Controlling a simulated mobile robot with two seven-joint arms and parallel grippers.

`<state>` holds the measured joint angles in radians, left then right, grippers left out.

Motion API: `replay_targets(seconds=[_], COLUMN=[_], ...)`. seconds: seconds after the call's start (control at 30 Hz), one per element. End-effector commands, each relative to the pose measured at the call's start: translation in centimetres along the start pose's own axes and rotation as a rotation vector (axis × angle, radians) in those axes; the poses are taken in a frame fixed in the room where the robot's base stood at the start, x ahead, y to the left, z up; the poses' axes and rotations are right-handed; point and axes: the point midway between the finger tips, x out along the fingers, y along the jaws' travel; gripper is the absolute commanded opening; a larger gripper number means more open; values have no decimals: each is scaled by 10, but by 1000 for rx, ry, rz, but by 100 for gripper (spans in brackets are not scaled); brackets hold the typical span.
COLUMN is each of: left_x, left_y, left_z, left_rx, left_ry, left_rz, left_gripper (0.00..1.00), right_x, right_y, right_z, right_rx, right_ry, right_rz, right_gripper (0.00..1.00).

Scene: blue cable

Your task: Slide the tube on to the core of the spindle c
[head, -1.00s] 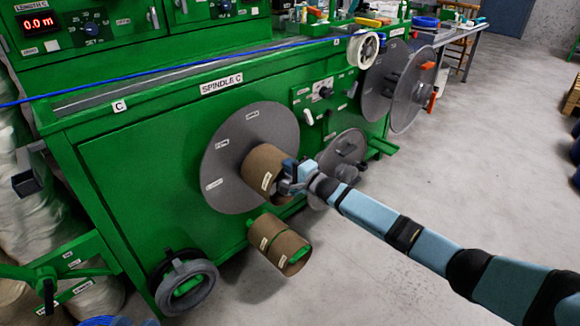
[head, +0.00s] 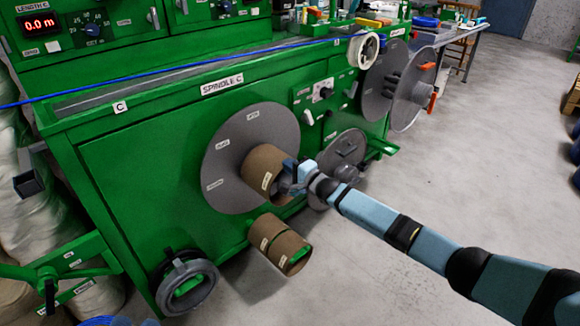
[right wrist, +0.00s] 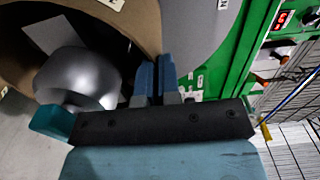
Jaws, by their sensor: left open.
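A brown cardboard tube (head: 262,166) with a white label is in front of the grey disc (head: 225,145) under the SPINDLE C sign. It stands out from the disc with its open end toward the right. In the right wrist view the tube (right wrist: 130,22) surrounds a rounded silver core (right wrist: 80,78). Whether its far end touches the disc is hidden. My right gripper (head: 292,172) is at the tube's open rim. Its blue fingers (right wrist: 155,78) are close together and appear shut on the tube wall. My left gripper is not in view.
A grey wheel (head: 187,283) is at lower left. A smaller disc (head: 343,150) stands close right. A blue cable (head: 200,70) crosses above. The floor at right is clear.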

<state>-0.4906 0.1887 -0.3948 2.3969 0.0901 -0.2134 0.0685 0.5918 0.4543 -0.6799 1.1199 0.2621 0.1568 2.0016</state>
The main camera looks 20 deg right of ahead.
Motion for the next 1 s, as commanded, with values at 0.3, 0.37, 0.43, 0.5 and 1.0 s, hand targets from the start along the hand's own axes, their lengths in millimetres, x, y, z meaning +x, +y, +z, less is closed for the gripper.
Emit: replay_targets(seconds=[0.3,0.37,0.43,0.5,1.0], left_x=[-1,-1,-1,-1,-1], left_y=[-1,-1,-1,-1,-1], left_z=[3,4,4,5,9], left_rx=[2,2,2,1,-1], left_ry=[-1,-2,-2,-2,-1], left_rz=[1,1,1,1,0], left_gripper=[43,43,43,43,43], right_x=[4,5,6,6,13], right_y=[0,0,0,0,0], right_z=[0,0,0,0,0], right_rx=[0,0,0,0,0], right_ry=[0,0,0,0,0], right_rz=[0,0,0,0,-1], right_gripper=[0,0,0,0,0])
